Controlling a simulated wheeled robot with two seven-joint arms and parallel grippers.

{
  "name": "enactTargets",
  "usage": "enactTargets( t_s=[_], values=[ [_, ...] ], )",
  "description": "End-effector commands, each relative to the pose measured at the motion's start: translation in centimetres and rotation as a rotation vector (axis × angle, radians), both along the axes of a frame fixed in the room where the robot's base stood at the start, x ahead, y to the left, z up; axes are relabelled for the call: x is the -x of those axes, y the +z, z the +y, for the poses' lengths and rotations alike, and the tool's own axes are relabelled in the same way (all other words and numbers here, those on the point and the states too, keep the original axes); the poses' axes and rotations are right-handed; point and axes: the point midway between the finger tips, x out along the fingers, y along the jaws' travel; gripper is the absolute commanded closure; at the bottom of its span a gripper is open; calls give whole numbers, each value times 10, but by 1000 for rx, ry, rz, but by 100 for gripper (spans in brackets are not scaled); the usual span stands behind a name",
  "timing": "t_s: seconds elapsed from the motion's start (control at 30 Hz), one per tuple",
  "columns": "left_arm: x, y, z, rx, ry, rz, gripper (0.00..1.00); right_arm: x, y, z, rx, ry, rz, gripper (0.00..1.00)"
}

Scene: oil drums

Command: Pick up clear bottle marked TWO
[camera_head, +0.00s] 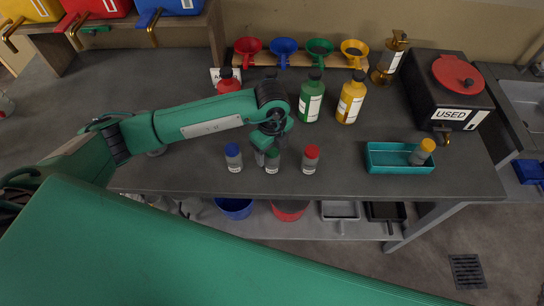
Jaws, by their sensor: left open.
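Small clear bottles stand near the front of the grey table: one with a blue cap (234,160), one with a green cap (272,162), and one with a red cap (310,160). Their labels are too small to read, so I cannot tell which is marked TWO. My left gripper (270,147) is open, pointing down just above and behind the green-capped bottle, and partly hides it. I cannot tell whether it touches that bottle. My right gripper is not in view.
Larger red (229,82), green (311,99) and yellow (351,98) bottles stand behind. A teal tray (385,167) holds a yellow-capped bottle (422,152) at right. A dark USED container (450,90) stands at back right. The table between the red-capped bottle and tray is clear.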

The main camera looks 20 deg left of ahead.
Motion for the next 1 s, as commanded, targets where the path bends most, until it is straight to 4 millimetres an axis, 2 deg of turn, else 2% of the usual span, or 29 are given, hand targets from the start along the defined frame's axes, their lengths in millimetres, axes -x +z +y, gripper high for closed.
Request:
enactTargets(
  t_s=[0.03, 0.2, 0.47, 0.73, 1.0],
  values=[
    [1, -2, 0, -1, 0, 3, 33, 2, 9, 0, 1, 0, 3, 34],
    [1, -23, -1, 1, 0, 0, 33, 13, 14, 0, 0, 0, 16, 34],
    [0, -28, -1, 0, -1, -1, 33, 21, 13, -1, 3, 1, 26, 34],
    [0, -27, 0, 0, 0, -1, 82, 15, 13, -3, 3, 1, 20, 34],
    [0, -27, 0, 0, 0, -1, 82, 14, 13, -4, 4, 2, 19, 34]
  ],
)
